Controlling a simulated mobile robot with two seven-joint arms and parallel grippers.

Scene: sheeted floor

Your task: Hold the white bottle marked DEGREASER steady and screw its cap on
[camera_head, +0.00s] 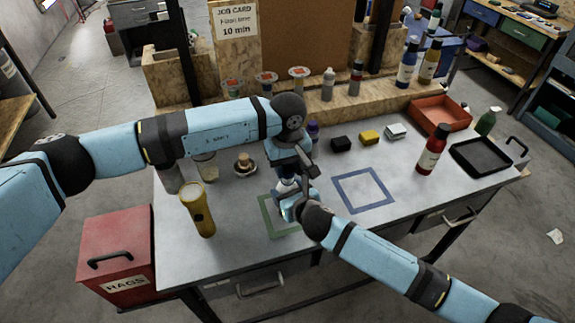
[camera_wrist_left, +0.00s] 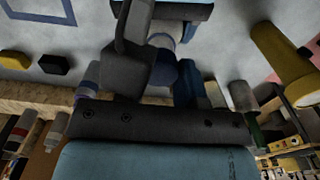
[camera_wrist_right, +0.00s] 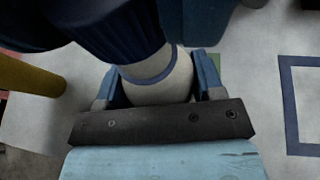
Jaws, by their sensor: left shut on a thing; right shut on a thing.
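The white bottle (camera_head: 286,186) stands at the green square outline (camera_head: 268,222) near the table's front edge, mostly covered by my grippers. My right gripper (camera_head: 293,207) is shut around its body; the right wrist view shows the pale bottle (camera_wrist_right: 160,85) with a blue band between the fingers. The dark blue ribbed cap (camera_wrist_right: 120,32) is at the bottle's top end in that view. My left gripper (camera_head: 288,174) is above the bottle, shut on the cap. Whether the cap is threaded on cannot be told. The DEGREASER lettering is not readable.
A yellow flashlight (camera_head: 198,209) stands to the left. A blue square outline (camera_head: 365,190) to the right is empty. Black (camera_head: 341,143) and yellow (camera_head: 369,137) blocks lie behind it. A red bottle (camera_head: 432,150) and black tray (camera_head: 480,157) are at the right.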

